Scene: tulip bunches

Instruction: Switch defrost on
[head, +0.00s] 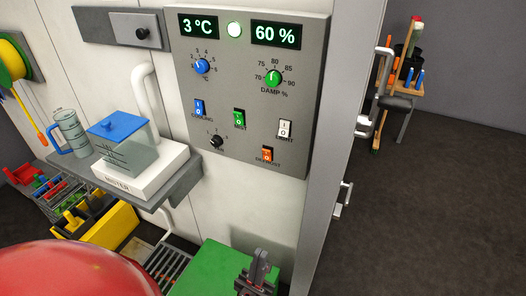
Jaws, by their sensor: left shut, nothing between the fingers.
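The control panel (250,100) is a grey plate on the pale wall. Its orange defrost rocker switch (267,154) sits at the lower right, above the label DEFROST. The switch is small, and I cannot tell which side is pressed in. My left gripper (260,262) is at the bottom of the head view, well below the switch and apart from the panel. It is shut and empty, in front of a green surface. My right gripper is not in view.
The panel also holds a blue cooling switch (198,107), a green mist switch (239,118), a white light switch (284,128), a small black knob (216,141) and two larger dials. The mister (140,172) stands on a shelf to the left. A green box (212,268) is below.

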